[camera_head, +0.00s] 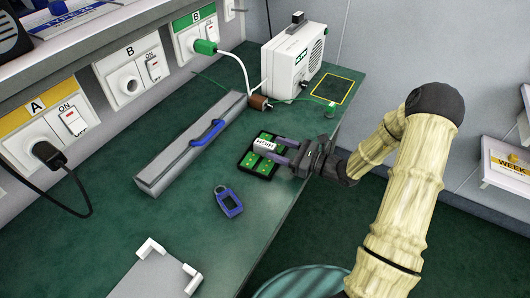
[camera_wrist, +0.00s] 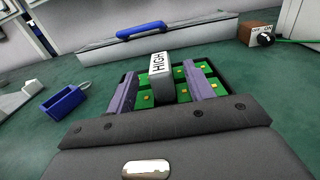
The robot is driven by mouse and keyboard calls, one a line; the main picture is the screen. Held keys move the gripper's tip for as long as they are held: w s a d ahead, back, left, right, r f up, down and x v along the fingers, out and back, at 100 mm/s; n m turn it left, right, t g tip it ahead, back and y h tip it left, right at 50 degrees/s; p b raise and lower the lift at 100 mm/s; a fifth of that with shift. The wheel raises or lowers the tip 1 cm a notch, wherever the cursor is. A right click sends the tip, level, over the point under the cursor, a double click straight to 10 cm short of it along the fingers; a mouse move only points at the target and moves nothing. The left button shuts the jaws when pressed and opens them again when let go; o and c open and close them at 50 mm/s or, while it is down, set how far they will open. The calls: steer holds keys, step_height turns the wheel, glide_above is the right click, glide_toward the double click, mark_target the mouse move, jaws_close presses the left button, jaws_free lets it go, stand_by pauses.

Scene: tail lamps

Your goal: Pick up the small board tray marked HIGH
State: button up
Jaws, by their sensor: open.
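The small board tray (camera_head: 247,163) is black with green boards in it and a grey block labelled HIGH (camera_head: 267,144) standing up in its middle. It lies on the green bench top. In the wrist view the HIGH block (camera_wrist: 161,78) stands between my two fingers, with the tray's green boards (camera_wrist: 203,74) around it. My gripper (camera_head: 284,150) is open over the tray, its purple-grey fingers on either side of the block. In the wrist view my gripper (camera_wrist: 166,90) shows a gap between each finger and the block. Part of the tray is hidden behind my gripper.
A long grey box with a blue handle (camera_head: 207,133) lies left of the tray. A white unit (camera_head: 293,60) stands behind, with a yellow-outlined dark square (camera_head: 333,87) nearby. The bench's right edge is close to the tray.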

mark_target(255, 141)
steer(key=x, duration=0.5)
steer(key=shift+f, duration=0.2)
jaws_close()
step_height(255, 141, up, 10)
steer(key=shift+r+p, duration=0.1)
steer(key=shift+p, duration=0.55)
stand_by(0.5)
